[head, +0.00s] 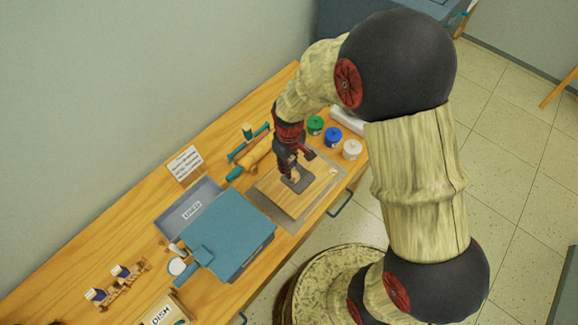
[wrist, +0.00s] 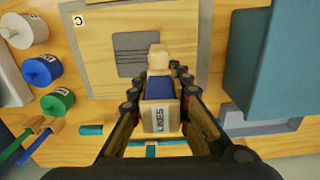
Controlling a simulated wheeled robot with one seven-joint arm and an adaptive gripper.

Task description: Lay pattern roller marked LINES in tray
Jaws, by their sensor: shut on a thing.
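My gripper (wrist: 160,90) is shut on the pattern roller marked LINES (wrist: 159,118). The roller has a blue part, a pale label reading LINES and a light wooden end. In the head view my gripper (head: 290,168) is over the wooden board, and the roller is small and partly hidden there. A grey tray (head: 176,222) with a label too small to read lies at the wall side, left of the gripper. A grey tray-like edge also shows at the right in the wrist view (wrist: 235,122), partly covered by a blue box.
The blue box (head: 232,232) stands beside the tray, on its near side. The board (head: 318,188) bears a dark square slab (head: 298,183). A rolling pin (head: 257,153), green jar (head: 315,125), blue jar (head: 333,137) and white jar (head: 351,149) stand close by. Other rollers (head: 125,271) are at lower left.

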